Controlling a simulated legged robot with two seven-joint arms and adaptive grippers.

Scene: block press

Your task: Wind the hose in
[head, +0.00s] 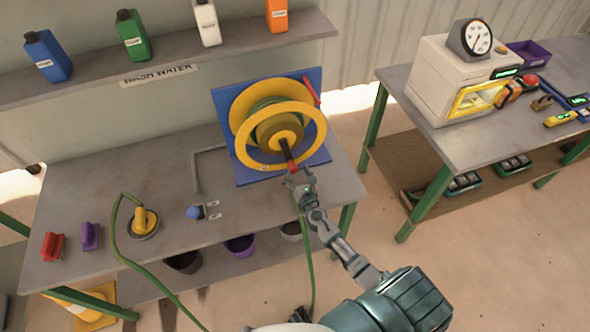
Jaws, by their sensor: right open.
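The hose reel (268,131) has yellow flanges and stands on a blue plate (316,92) at the back of the left workbench. A dark crank with a red end (292,167) sticks out from its hub towards me. My right gripper (299,177) is open at the red end; I cannot tell whether it touches it. Green hose (117,240) runs from a yellow fitting (145,218) on the bench over the front edge to the floor. Another green length (309,262) hangs below the reel, partly hidden by my right arm. My left gripper is not in view.
Bottles line the shelf (170,47) above. A second bench (455,148) with a gauge machine stands right, across a floor gap.

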